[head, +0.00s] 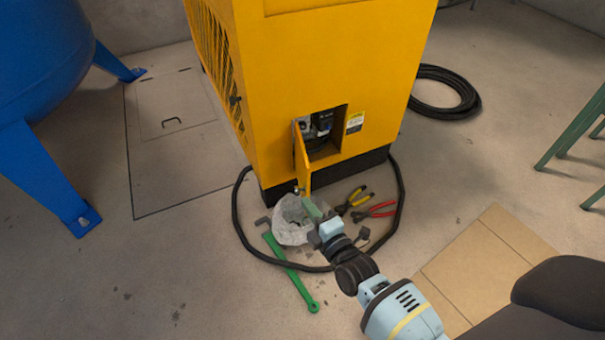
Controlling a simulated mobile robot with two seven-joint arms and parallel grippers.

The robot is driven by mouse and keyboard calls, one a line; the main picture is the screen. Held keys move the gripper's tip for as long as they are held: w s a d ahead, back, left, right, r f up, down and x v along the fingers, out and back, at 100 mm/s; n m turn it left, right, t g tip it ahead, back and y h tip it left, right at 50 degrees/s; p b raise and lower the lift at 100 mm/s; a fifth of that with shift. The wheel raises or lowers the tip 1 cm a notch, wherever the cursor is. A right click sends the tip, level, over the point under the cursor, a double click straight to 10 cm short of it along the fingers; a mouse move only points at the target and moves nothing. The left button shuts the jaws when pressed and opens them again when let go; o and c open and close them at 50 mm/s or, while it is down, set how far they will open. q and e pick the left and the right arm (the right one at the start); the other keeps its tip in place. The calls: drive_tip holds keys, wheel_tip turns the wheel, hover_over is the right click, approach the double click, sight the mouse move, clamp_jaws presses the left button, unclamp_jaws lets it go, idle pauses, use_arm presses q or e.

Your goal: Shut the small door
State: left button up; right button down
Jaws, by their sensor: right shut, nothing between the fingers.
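The small door (302,162) is a narrow yellow panel on the front of the yellow machine (330,70). My right gripper (318,219) is shut and empty, low in front of the machine and just below the door's lower end. I cannot tell whether it touches the door. My left gripper is not in view.
A blue tank (45,75) stands left; cardboard (490,262) lies right.

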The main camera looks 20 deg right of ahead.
drive_tip(key=w+a+b, duration=0.1)
drive_tip(key=w+b, duration=0.4)
drive_tip(key=w, duration=0.5)
drive_tip(key=d, duration=0.2)
drive_tip(key=s+d, duration=0.1)
drive_tip(key=shift+d, duration=0.4)
drive_tip(key=shift+s+d, duration=0.1)
